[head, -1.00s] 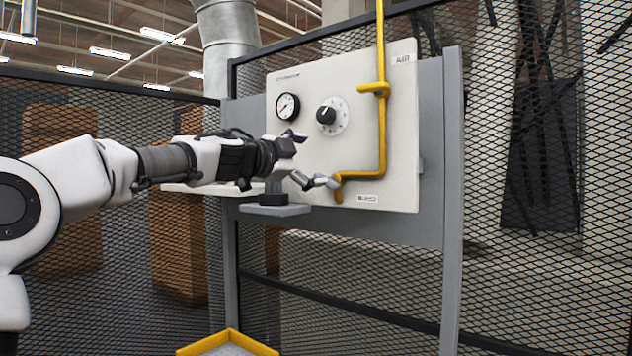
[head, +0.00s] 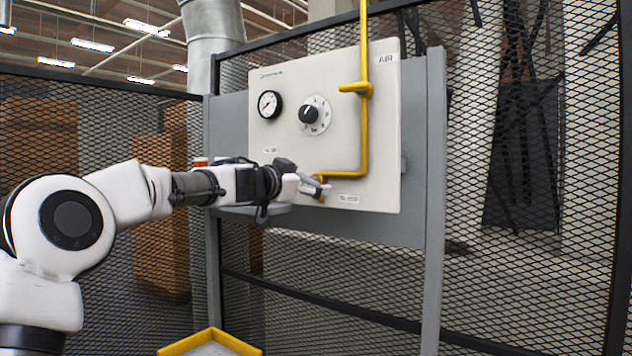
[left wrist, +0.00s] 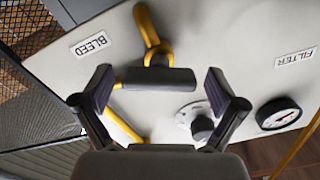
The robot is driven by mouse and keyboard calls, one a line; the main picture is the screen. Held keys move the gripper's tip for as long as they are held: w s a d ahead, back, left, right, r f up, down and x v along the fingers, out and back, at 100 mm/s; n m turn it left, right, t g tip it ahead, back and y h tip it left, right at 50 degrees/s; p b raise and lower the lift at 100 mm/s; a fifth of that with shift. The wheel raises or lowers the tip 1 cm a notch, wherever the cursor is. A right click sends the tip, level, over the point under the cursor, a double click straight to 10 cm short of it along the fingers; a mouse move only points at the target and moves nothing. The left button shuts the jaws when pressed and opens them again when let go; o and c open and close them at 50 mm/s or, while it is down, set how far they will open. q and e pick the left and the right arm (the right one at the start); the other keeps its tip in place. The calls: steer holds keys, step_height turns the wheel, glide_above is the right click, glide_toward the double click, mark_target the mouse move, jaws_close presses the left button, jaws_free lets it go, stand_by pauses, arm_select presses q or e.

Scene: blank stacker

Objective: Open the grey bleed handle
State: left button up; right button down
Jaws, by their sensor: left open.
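The grey bleed handle (left wrist: 157,80) is a dark grey bar on a bent yellow pipe (left wrist: 152,42), near the BLEED label (left wrist: 91,44) in the left wrist view. My left gripper (head: 314,184) is open at the lower part of the white panel in the head view, by the lower end of the yellow pipe. In the left wrist view its two fingers stand apart on either side of the handle, and the bar lies lengthwise between them. In the head view the gripper largely hides the handle. My right gripper is out of view.
The white panel (head: 345,115) carries a round gauge (head: 270,104) and a black dial knob (head: 309,114) above my gripper. A grey post (head: 435,190) and mesh fence (head: 530,260) flank it. A yellow-edged tray (head: 211,337) sits low in front.

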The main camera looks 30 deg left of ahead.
arm_select(q)
steer(key=shift+s+r, duration=0.15)
steer(key=shift+s, duration=0.2)
steer(key=shift+c, duration=0.4)
steer(key=c, duration=0.5)
steer(key=shift+w, duration=0.1)
steer(key=c, duration=0.6)
steer(key=shift+o, duration=0.2)
